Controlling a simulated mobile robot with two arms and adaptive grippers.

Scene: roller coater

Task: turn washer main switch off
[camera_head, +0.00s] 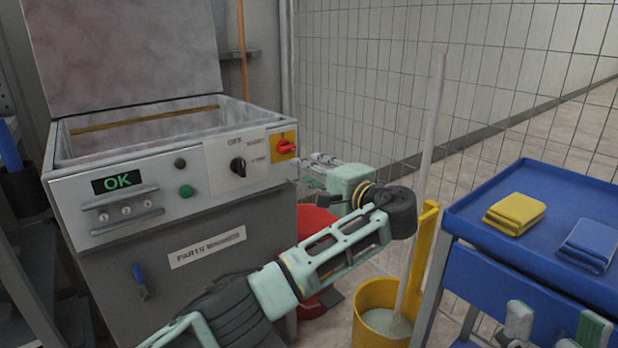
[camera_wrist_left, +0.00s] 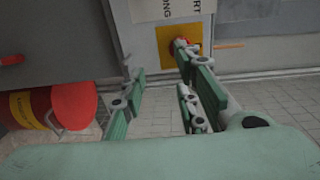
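The parts washer (camera_head: 165,190) stands at left with its lid up. Its main switch, a red rotary handle (camera_head: 285,147) on a yellow plate, is at the right end of the front panel. My left gripper (camera_head: 312,168) is just right of and slightly below the switch in the head view, apparently apart from it. In the left wrist view its fingers (camera_wrist_left: 158,95) are spread with nothing between them. The yellow plate (camera_wrist_left: 166,50) is ahead, and the right finger partly covers the red handle (camera_wrist_left: 181,44). My right gripper (camera_head: 555,325) is at the bottom right, fingers apart.
A green "OK" display (camera_head: 119,181), a black knob (camera_head: 238,167) and a green button (camera_head: 186,191) are on the panel. A yellow bucket (camera_head: 372,328) with a pole stands right of my left arm. A blue cart (camera_head: 480,225) carries folded cloths. A red cylinder (camera_wrist_left: 75,105) is lower left in the wrist view.

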